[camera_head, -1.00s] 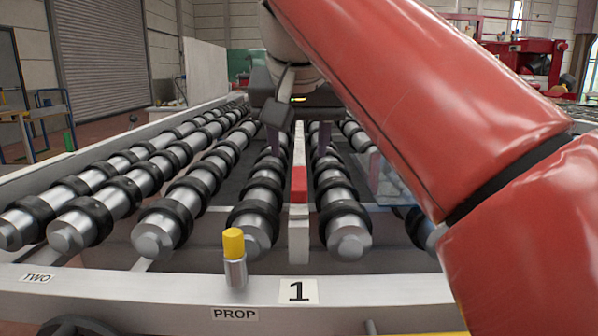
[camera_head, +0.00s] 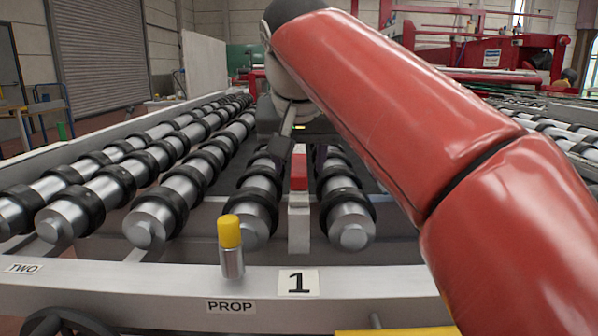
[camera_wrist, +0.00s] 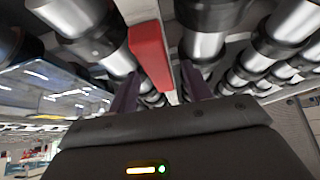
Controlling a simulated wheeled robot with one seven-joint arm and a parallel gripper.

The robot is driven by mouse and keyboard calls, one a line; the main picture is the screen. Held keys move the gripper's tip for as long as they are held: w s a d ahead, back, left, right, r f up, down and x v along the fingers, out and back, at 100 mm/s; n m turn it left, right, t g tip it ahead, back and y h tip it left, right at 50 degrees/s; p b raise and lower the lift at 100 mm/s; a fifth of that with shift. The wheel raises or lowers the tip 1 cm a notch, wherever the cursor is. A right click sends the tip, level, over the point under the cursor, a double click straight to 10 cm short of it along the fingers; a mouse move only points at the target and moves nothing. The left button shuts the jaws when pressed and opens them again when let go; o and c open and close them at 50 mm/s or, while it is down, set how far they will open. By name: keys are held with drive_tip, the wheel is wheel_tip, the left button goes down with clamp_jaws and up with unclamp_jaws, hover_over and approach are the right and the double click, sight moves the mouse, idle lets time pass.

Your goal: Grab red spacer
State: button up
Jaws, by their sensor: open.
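The red spacer (camera_head: 299,171) is a small red block on top of the light rail (camera_head: 299,222) between two roller rows, beyond the "1" label. It also shows in the wrist view as a long red block (camera_wrist: 151,55) at upper middle. My gripper (camera_head: 297,152) is over the rail at the spacer, fingers pointing down. In the wrist view its two dark purple fingers (camera_wrist: 160,88) are apart, one to each side of the spacer's line. The spacer is not clasped.
Rollers with black rings (camera_head: 347,222) flank the rail closely on both sides. A yellow-capped prop pin (camera_head: 230,246) stands on the front frame beam (camera_head: 150,292), left of the "1" label (camera_head: 298,283). Red machinery (camera_head: 480,55) stands at the back right.

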drive_tip(key=c, duration=1.1)
drive_tip(key=shift+o, duration=0.2)
drive_tip(key=shift+r, duration=0.1)
